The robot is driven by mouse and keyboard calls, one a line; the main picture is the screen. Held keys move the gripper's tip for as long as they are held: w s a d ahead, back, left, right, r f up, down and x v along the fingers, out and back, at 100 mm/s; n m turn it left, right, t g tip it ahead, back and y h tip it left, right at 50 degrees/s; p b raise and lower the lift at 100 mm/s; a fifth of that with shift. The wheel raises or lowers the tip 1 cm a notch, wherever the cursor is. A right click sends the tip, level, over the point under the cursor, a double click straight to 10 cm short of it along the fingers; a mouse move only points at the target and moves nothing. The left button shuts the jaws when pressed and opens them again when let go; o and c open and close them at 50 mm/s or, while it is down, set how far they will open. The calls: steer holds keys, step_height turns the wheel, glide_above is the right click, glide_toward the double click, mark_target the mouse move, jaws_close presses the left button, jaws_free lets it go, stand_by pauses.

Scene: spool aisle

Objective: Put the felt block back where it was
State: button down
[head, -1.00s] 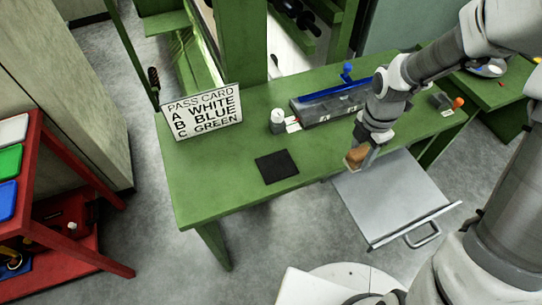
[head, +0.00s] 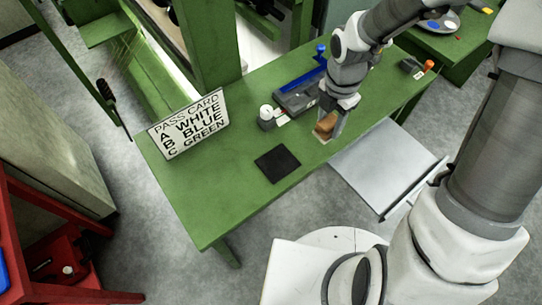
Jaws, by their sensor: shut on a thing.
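The felt block (head: 325,124), brown on top with a paler lower side, is between the fingers of my gripper (head: 328,134). My gripper is shut on it and holds it over or at the front edge of the green table (head: 215,205), to the right of a black square pad (head: 277,163). I cannot tell whether the block touches the table top. The pad lies flat and bare on the table.
A pass card sign (head: 188,124) stands at the table's left. A white-capped container (head: 267,117) and a grey tray with a blue bar (head: 303,80) are behind. An open grey drawer (head: 380,165) juts out below the front edge. An orange-tipped item (head: 427,66) lies far right.

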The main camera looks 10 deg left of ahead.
steer(key=shift+a+r, duration=0.1)
steer(key=shift+a, duration=0.2)
steer(key=s+a+f, duration=0.1)
steer(key=a+f, duration=0.1)
steer(key=a, duration=0.1)
steer(key=s+a+f+b, duration=0.1)
steer(key=s+a+f, duration=0.1)
steer(key=a, duration=0.2)
steer(key=s+a+f, duration=0.1)
steer(key=a+f, duration=0.2)
steer(key=shift+s+a+b, duration=0.25)
steer(key=shift+s+b, duration=0.1)
steer(key=shift+s, duration=0.05)
steer(key=shift+f, duration=1.95)
steer(key=shift+f+b, duration=0.2)
steer(key=shift+b, duration=0.2)
steer(key=shift+c, duration=1.7)
jaws_free()
steer(key=shift+r, duration=0.1)
